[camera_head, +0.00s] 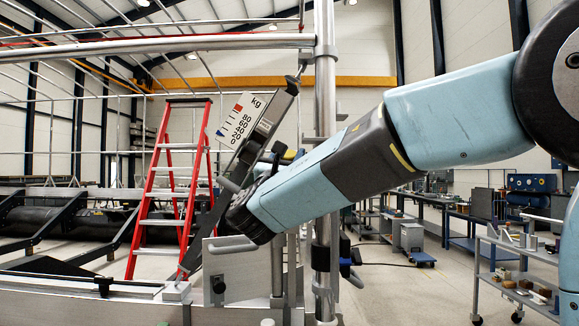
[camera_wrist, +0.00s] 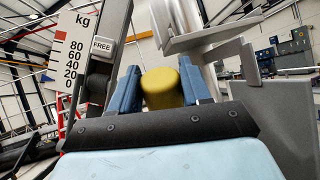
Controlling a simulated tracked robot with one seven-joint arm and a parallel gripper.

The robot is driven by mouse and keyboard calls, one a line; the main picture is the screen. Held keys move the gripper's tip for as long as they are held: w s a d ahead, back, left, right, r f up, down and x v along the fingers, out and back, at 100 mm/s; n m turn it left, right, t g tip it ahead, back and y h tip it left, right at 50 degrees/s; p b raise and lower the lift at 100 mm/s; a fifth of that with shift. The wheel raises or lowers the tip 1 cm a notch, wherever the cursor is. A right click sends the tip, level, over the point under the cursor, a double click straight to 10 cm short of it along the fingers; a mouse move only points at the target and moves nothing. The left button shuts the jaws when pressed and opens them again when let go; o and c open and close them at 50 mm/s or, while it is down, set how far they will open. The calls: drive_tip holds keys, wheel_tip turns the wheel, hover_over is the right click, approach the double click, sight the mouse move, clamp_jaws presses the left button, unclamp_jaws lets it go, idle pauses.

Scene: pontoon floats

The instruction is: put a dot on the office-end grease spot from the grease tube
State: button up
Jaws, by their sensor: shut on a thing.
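In the wrist view my gripper (camera_wrist: 162,88) has its two blue fingers closed on a yellow cylinder (camera_wrist: 163,90), which appears to be the grease tube. The near end of the tube faces the camera; its far end and tip are hidden. In the head view my arm reaches down and left to the metal structure, and the fingers and tube cannot be made out clearly behind it. I cannot pick out the office-end grease spot in either view.
A tilted kg scale plate (camera_head: 237,122) stands close to my wrist; it also shows in the wrist view (camera_wrist: 78,55) beside a FREE label (camera_wrist: 103,46). A steel post (camera_head: 325,100) and rail (camera_head: 150,46) are near. A red ladder (camera_head: 148,190) stands behind, left.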

drive_tip(key=shift+r, duration=0.2)
drive_tip(key=shift+r, duration=1.4)
drive_tip(key=shift+s, duration=0.1)
